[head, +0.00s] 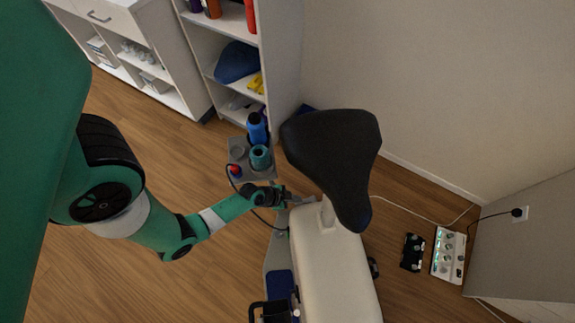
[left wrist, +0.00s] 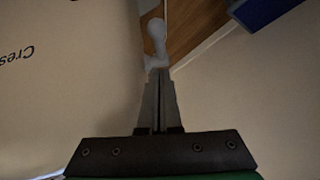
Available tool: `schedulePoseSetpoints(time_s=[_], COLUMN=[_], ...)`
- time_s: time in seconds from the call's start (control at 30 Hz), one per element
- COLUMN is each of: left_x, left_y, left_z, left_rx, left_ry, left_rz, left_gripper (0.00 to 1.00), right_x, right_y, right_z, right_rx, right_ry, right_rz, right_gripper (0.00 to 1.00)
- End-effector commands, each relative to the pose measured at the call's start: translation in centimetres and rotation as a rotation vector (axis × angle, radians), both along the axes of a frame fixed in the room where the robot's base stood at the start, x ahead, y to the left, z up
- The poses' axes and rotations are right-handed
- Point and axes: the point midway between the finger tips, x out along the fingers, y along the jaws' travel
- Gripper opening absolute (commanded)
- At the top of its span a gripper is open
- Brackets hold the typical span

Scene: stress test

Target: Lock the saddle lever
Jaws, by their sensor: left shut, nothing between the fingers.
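The black saddle (head: 335,155) stands on a short post above the cream body of the exercise bike (head: 335,265). The body also fills the left of the left wrist view (left wrist: 65,90), with part of some lettering. My left gripper (head: 290,198) is beside the saddle post, left of it and below the saddle. In the left wrist view its two fingers (left wrist: 157,75) are shut together with nothing between them. The pale grey saddle lever (left wrist: 156,38), with a rounded end, is right at the fingertips; I cannot tell whether they touch. My right gripper is not in view.
A small tray (head: 250,172) with a blue bottle (head: 257,127) and a teal cup (head: 260,157) is just behind my left gripper. A white shelf (head: 275,70) stands at the back. A control box (head: 448,254) with cables is on the floor at right. The left floor is clear.

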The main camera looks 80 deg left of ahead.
Motion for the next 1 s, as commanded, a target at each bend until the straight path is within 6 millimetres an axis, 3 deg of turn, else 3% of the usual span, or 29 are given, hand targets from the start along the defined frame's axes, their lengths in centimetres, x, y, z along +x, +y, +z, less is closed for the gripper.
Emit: schedulePoseSetpoints(time_s=[0.1, 0.3, 0.77, 1.0], left_x=[0.7, 0.4, 0.3, 0.3], left_y=[0.3, 0.6, 0.6, -0.7], left_z=[-2.9, -4.7, -4.8, -5.0], left_rx=[-0.001, 0.000, -0.001, -0.001], left_ry=[0.001, 0.000, 0.000, 0.002], left_rz=[0.002, 0.001, -0.001, -0.003], left_gripper=[0.00, 0.00, 0.00, 0.00], right_x=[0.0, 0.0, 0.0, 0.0], right_y=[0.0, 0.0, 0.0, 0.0], right_z=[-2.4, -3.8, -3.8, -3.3], right_rx=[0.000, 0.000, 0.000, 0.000], right_ry=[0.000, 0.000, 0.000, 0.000], right_rz=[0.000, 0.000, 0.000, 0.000], right_gripper=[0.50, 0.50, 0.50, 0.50])
